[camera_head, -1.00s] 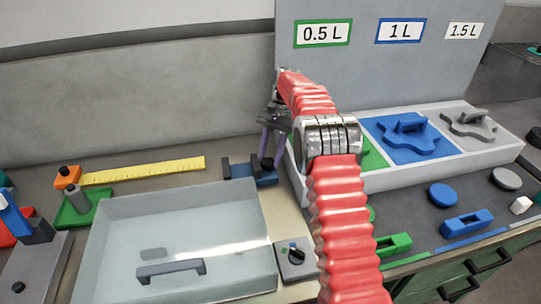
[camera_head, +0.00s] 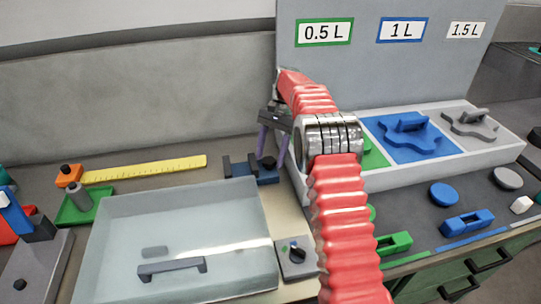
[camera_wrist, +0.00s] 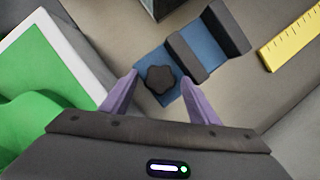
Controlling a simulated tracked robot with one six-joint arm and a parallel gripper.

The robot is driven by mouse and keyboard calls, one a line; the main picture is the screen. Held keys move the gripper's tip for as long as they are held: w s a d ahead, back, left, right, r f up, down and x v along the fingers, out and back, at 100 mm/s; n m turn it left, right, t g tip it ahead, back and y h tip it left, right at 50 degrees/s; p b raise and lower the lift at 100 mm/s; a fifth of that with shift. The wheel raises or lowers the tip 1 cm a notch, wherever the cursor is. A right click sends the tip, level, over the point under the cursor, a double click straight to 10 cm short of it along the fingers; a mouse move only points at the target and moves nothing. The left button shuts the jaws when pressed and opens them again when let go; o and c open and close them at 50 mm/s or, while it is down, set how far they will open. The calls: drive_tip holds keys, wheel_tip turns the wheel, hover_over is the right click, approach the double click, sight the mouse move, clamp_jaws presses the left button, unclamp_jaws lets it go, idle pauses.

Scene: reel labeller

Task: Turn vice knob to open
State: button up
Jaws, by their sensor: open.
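The vice has a blue base (camera_head: 265,179) with dark jaw blocks (camera_head: 239,166), and stands on the bench left of the long white tray. Its dark lobed knob (camera_head: 269,162) is at the right end, and also shows in the wrist view (camera_wrist: 161,80). A gap shows between the vice's two dark blocks in the wrist view. My gripper (camera_head: 271,156) is open, pointing down at the knob. In the wrist view its purple fingers (camera_wrist: 160,76) appear on either side of the knob. I cannot tell whether they touch it.
The long white tray (camera_head: 398,176) with green, blue and grey reel places stands close on the right. A clear lidded box (camera_head: 180,215) is in front, left of a small switch box (camera_head: 294,262). A yellow ruler (camera_head: 145,169) lies to the left.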

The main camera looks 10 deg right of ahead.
drive_tip(key=shift+r, duration=0.15)
drive_tip(key=v, duration=0.7)
idle(0.5)
drive_tip(key=shift+d+r, duration=0.1)
drive_tip(key=s+d+r+m+t, duration=0.1)
drive_tip(key=s+r, duration=0.1)
drive_tip(key=r, duration=0.3)
drive_tip(key=s+d+r+m+t, duration=0.1)
drive_tip(key=s+d+r, duration=0.1)
drive_tip(key=r, duration=0.3)
drive_tip(key=f+m+t, duration=0.1)
drive_tip(key=m, duration=0.3)
drive_tip(key=s+f+m+t, duration=0.1)
drive_tip(key=m, duration=0.3)
drive_tip(key=f+m+t, duration=0.1)
drive_tip(key=f+m, duration=0.1)
drive_tip(key=m, duration=0.2)
drive_tip(key=shift+s+y, duration=0.25)
drive_tip(key=shift+y, duration=0.15)
